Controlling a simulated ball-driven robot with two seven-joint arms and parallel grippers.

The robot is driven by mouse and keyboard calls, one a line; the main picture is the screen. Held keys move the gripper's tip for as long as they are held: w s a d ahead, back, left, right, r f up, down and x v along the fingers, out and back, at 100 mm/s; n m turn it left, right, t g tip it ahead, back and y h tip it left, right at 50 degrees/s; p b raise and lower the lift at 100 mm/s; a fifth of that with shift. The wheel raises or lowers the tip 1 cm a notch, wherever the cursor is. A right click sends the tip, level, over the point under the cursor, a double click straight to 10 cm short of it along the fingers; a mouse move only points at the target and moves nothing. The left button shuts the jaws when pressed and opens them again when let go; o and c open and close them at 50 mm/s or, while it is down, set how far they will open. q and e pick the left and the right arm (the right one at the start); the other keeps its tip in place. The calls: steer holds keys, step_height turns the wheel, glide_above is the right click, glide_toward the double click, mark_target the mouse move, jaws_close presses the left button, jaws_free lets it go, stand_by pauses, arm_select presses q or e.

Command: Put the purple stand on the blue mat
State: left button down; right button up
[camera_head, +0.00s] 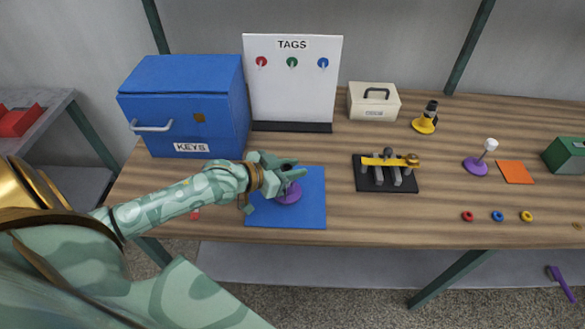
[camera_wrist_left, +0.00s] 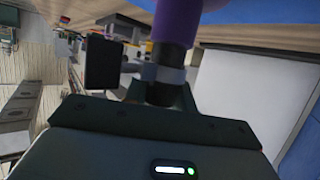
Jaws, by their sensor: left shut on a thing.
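The purple stand (camera_head: 289,195) has a round purple base and is over the blue mat (camera_head: 312,214), in the mat's left-middle part. I cannot tell whether its base touches the mat. My left gripper (camera_head: 287,170) is shut on its dark upper part, hiding some of it. In the left wrist view the stand's purple part (camera_wrist_left: 178,22) and dark part stand between the fingers. My right gripper is not in view.
A second purple-based piece with a white knob (camera_head: 478,164) stands at right near an orange mat (camera_head: 515,172). A black rack (camera_head: 372,182) is right of the blue mat. A blue key box (camera_head: 185,100) and a tag board (camera_head: 292,90) stand behind.

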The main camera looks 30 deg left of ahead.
arm_select(q)
steer(key=c, duration=1.2)
jaws_free()
steer(key=shift+f, duration=0.1)
steer(key=shift+o, duration=0.2)
steer(key=p+v, duration=0.3)
steer(key=v, duration=0.9)
steer(key=shift+p, duration=0.35)
steer(key=shift+a, duration=0.1)
